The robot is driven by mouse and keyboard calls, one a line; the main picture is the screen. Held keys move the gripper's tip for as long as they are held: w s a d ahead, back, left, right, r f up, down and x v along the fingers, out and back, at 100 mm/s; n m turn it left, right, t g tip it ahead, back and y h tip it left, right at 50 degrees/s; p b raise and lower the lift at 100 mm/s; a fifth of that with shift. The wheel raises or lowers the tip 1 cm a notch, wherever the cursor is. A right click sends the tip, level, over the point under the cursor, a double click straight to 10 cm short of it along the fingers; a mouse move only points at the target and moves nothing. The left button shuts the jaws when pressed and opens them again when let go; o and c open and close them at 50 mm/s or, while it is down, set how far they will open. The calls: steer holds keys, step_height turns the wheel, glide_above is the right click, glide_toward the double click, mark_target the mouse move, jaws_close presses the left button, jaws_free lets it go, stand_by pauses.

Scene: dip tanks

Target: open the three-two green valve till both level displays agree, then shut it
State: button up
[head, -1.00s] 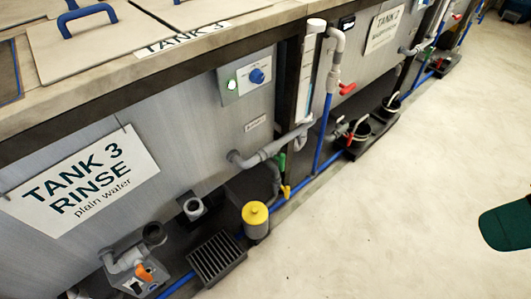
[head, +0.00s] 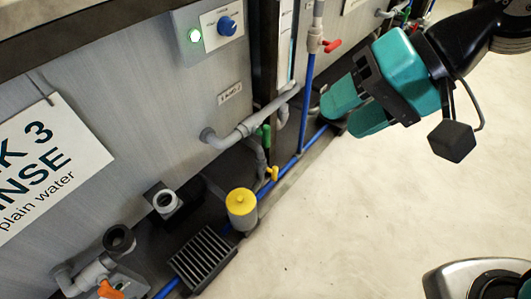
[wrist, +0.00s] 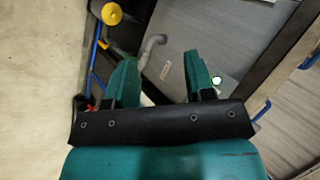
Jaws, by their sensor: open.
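The green valve handle (head: 264,136) sits on the grey pipework low between the tanks, beside a grey elbow pipe (head: 235,133). I cannot tell from its pose whether it is open or shut. A white level strip (head: 286,45) stands upright on the dark post above it; its reading is too small to make out. A second level display is not clearly seen. My teal gripper (head: 341,110) is open and empty, right of the green valve and apart from it.
A yellow-handled valve (head: 272,173) and yellow-topped canister (head: 241,203) sit below the green valve. A red handle (head: 333,46) is above my gripper. A black grate (head: 203,256) and orange-handled valve (head: 110,290) are at lower left.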

steer(key=w+a+f+m+t+y+b, duration=0.1)
steer(key=w+f+m+y+b, duration=0.15)
steer(key=f+b, duration=0.3)
steer(key=w+a+f+m+y+b, duration=0.1)
steer(key=w+a+f+m+b, duration=0.15)
steer(key=f+b, duration=0.35)
steer(key=m+t+y+b, duration=0.3)
steer(key=m+t+b, duration=0.6)
steer(key=m+b, duration=1.4)
glide_toward(269, 137)
steer(key=shift+n, duration=0.7)
steer(key=p+x, duration=0.2)
steer(key=p, duration=0.4)
steer(key=r+p+x, duration=0.1)
steer(key=p+x, duration=0.2)
steer(key=p, duration=0.3)
steer(key=x, duration=0.3)
steer(key=f+x, duration=0.1)
steer(key=x, duration=0.1)
steer(key=shift+w+b, duration=0.1)
steer(key=shift+b, duration=0.25)
steer(key=shift+w+a+r, duration=0.1)
steer(key=shift+w+a, duration=0.25)
steer(key=shift+a, duration=0.05)
jaws_close()
